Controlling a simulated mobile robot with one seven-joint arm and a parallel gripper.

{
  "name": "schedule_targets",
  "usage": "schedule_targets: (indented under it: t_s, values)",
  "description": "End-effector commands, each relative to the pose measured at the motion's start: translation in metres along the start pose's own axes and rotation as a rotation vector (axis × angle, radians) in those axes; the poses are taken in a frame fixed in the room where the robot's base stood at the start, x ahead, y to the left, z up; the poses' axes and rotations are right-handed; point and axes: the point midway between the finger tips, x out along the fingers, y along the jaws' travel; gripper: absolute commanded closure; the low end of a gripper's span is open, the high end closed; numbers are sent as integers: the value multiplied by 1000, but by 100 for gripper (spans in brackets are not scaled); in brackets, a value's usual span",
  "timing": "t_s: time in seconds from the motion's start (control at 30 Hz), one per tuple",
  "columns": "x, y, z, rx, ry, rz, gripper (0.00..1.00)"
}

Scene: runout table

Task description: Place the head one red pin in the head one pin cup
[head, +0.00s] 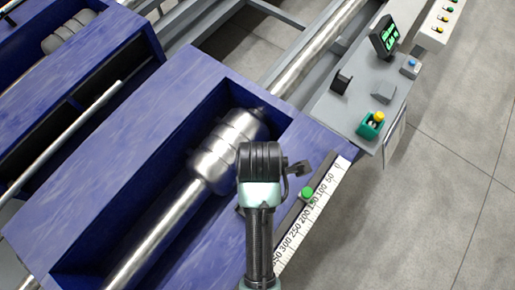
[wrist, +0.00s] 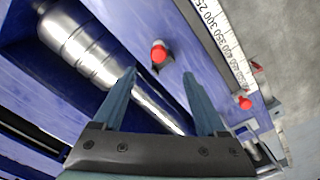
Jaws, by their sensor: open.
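A red-topped pin (wrist: 158,52) stands on the blue surface in the wrist view, with a small dark grey base around it. My gripper (wrist: 159,75) is open and empty, and the pin shows between and just beyond its two fingertips. A second red-topped piece (wrist: 244,103) sits lower right beside the scale. I cannot tell which of them belongs to head one. In the head view my arm hides the red pieces, and the fingers cannot be made out. A teal holder (head: 370,125) with a yellow-topped piece sits on the grey panel; I cannot tell whether it is the pin cup.
A metal roller (head: 228,150) lies in the blue trough to the left. A white scale (head: 318,203) runs along the table edge, with a green knob (head: 307,193) beside it. The grey panel (head: 340,110) carries a small display (head: 385,36). Open floor lies right.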

Motion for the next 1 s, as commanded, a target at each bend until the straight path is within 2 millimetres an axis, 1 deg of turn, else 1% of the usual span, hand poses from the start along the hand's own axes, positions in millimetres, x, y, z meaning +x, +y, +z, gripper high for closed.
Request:
schedule_targets:
  t_s: [0.03,0.33,0.43,0.67,1.0]
  values:
    - [6,-3,0,-6,1,-11,26]
    - [59,-2,0,-4,1,-7,26]
    - [69,-1,0,-3,1,-5,26]
    - [81,1,0,-2,0,-3,26]
    - [121,3,0,-2,0,-2,26]
